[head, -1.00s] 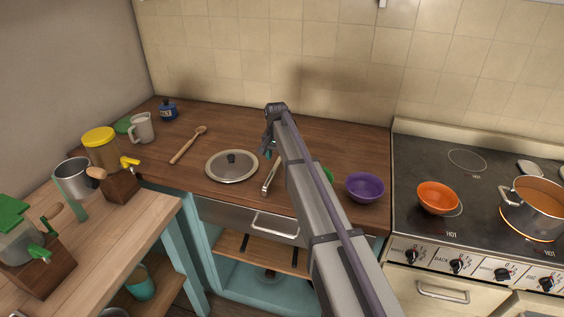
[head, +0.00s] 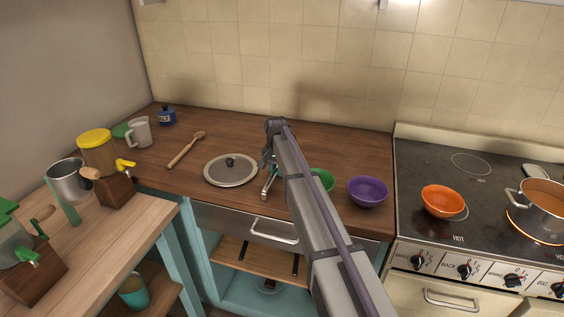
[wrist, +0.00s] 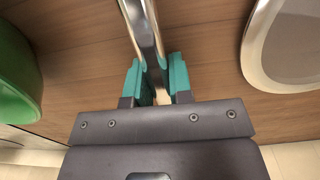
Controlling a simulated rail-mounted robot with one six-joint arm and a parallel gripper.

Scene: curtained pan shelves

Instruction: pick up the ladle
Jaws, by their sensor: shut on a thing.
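The ladle (wrist: 146,30) shows in the wrist view as a shiny metal handle running up from between the teal finger pads. My gripper (wrist: 156,82) is shut on this handle. In the head view my gripper (head: 268,176) is low over the wooden counter, between the pan lid and the green bowl. The ladle's bowl end is not visible in either view. I cannot tell whether the ladle still touches the counter.
The pan lid (head: 231,170) lies left of my gripper. The green bowl (head: 323,181) and purple bowl (head: 367,191) are to the right. A wooden spoon (head: 186,149) lies farther left. An orange bowl (head: 443,201) and a pot (head: 540,207) stand on the stove.

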